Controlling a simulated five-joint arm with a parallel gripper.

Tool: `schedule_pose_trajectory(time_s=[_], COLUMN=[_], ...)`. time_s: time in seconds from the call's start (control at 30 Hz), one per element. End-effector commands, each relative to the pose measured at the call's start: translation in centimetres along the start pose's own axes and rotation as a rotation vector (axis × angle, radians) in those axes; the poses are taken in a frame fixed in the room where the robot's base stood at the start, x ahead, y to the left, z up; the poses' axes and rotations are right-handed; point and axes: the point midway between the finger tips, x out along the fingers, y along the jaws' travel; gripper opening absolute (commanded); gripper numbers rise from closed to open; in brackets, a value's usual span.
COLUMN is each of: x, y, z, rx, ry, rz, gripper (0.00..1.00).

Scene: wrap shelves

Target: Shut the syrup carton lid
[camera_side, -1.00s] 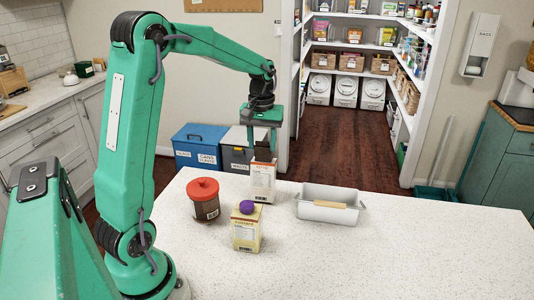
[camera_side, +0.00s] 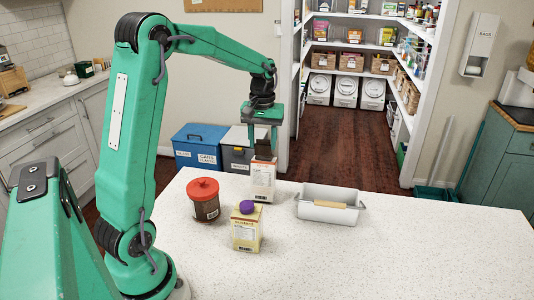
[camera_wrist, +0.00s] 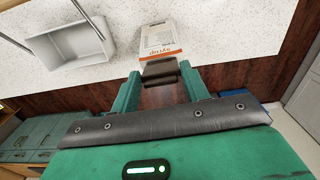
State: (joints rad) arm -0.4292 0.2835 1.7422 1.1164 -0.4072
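The syrup carton (camera_side: 263,182) stands upright at the far edge of the white counter. In the wrist view the carton (camera_wrist: 160,40) shows its upside-down "syrup" label. A brown-grey flap, which looks like its lid (camera_wrist: 160,70), is at the carton's top, near my fingertips. My gripper (camera_side: 262,150) is directly above the carton, pointing down. In the wrist view my gripper (camera_wrist: 160,88) has its two green fingers apart, with the dark floor showing between them. Whether a finger touches the flap I cannot tell.
A brown jar with a red lid (camera_side: 204,198) and a yellow carton with a purple cap (camera_side: 246,228) stand left and in front. A white bin with a handle (camera_side: 328,212) is to the right. The counter's right side is clear.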

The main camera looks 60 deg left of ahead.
Motion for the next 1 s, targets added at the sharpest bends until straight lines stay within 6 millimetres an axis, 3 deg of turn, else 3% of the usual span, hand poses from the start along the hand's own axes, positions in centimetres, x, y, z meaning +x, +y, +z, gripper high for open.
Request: schedule_pose_trajectory(time_s=[1.0], x=[-0.14], y=[0.00], z=[-0.73], rx=[-0.001], ry=[0.002], rz=[0.001], gripper=[0.41])
